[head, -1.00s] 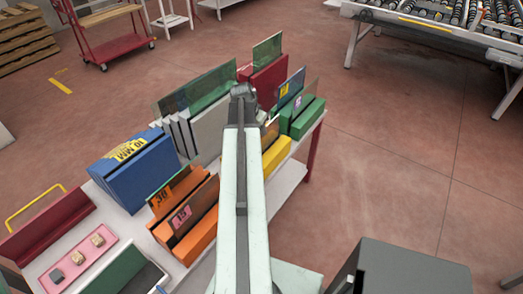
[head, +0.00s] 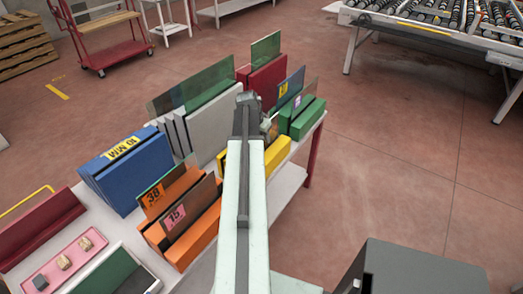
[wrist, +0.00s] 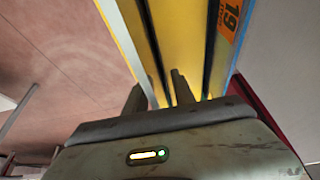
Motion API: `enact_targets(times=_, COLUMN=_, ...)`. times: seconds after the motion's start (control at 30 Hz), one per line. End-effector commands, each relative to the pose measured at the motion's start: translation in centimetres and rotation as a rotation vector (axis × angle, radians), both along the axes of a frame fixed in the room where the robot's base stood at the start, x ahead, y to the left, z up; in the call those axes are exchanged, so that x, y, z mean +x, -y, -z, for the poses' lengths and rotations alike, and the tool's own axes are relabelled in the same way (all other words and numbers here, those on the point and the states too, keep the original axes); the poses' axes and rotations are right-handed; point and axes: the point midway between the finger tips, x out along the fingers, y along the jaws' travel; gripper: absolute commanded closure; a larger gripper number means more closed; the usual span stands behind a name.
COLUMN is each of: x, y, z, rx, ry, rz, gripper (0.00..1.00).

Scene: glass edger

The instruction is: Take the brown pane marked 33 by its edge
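I cannot read a mark 33 in either view. The yellow rack (head: 275,155) stands partly behind my arm in the head view, with a small brown piece (head: 272,127) showing above it; its mark is hidden. In the wrist view, yellow rack walls (wrist: 185,35) with dark slots run up and away from my gripper (wrist: 158,90). Its two fingers are apart, the left one beside a pale edge, the right one in front of the yellow. I see no pane clearly held between them. A blue-edged pane with an orange label 19 (wrist: 230,18) is to the right.
An orange rack (head: 200,232) holds panes marked 38 and 15. A blue rack (head: 130,175), a grey rack (head: 215,120), a red rack (head: 268,82) and a green rack (head: 305,118) share the white table. A grey cabinet (head: 420,270) stands at front right.

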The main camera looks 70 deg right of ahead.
Motion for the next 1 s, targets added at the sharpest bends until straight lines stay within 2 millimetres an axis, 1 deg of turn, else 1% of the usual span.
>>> enact_targets(times=0.03, x=-0.02, y=-0.01, z=-0.11, rx=0.000, ry=0.000, rz=0.000, gripper=0.69)
enact_targets(times=0.13, x=-0.03, y=-0.01, z=-0.12, rx=0.000, ry=0.000, rz=0.000, gripper=0.97)
enact_targets(times=0.17, x=-0.03, y=-0.01, z=-0.12, rx=0.000, ry=0.000, rz=0.000, gripper=1.00)
enact_targets(times=1.0, x=-0.09, y=0.04, z=-0.12, rx=0.000, ry=0.001, rz=0.002, gripper=1.00)
